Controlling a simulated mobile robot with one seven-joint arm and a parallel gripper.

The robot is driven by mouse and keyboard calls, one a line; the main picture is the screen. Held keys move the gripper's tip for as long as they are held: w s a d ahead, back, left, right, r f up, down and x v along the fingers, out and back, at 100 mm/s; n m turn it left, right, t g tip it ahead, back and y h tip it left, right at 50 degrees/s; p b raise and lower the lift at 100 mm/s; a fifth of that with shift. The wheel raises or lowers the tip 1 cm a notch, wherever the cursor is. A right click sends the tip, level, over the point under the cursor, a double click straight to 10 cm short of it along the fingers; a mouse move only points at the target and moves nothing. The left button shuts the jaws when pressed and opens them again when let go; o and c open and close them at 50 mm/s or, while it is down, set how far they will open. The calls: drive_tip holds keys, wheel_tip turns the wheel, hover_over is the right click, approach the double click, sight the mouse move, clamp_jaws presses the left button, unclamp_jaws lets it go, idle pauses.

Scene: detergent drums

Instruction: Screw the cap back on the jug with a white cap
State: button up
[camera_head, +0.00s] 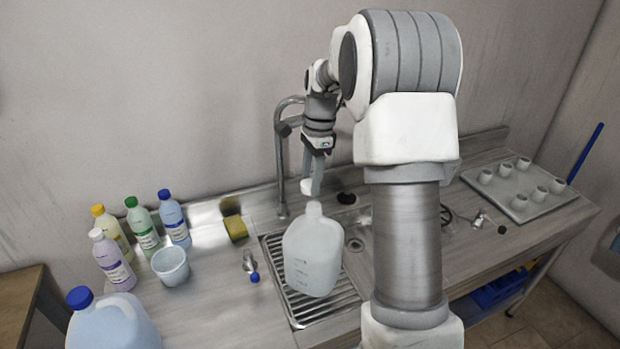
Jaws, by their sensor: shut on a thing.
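A translucent white jug (311,258) stands on the ribbed metal drainer, its neck pointing up and bare. My gripper (314,178) points down above the jug's neck and is shut on a small white cap (307,187). The cap appears a little above the jug's mouth and apart from it; its exact sideways offset is hard to tell from this view. My arm comes in from the right and hides part of the counter behind it.
The ribbed drainer (328,312) lies under the jug, with a tall tap (279,165) behind. Several detergent bottles, a white bucket (170,267) and a yellow sponge (236,228) stand left. A blue-capped jug (112,325) is at front left. A tray of cups (540,207) lies right.

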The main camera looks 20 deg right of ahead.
drive_tip(key=shift+s+d+r, duration=0.1)
drive_tip(key=shift+d+r, duration=0.3)
drive_tip(key=shift+r, duration=0.15)
wheel_tip(320, 180, down, 4)
drive_tip(key=b, duration=0.3)
drive_tip(key=shift+f, duration=0.55)
drive_tip(key=shift+f+b, duration=0.45)
drive_tip(key=shift+f, duration=0.8)
idle(2.6)
drive_tip(key=m, duration=0.3)
drive_tip(key=shift+m+p, duration=0.3)
drive_tip(key=shift+p, duration=0.1)
drive_tip(key=shift+s+m+t, duration=0.1)
drive_tip(key=shift+m+t, duration=0.2)
drive_tip(key=shift+m, duration=0.8)
drive_tip(key=shift+p, duration=0.3)
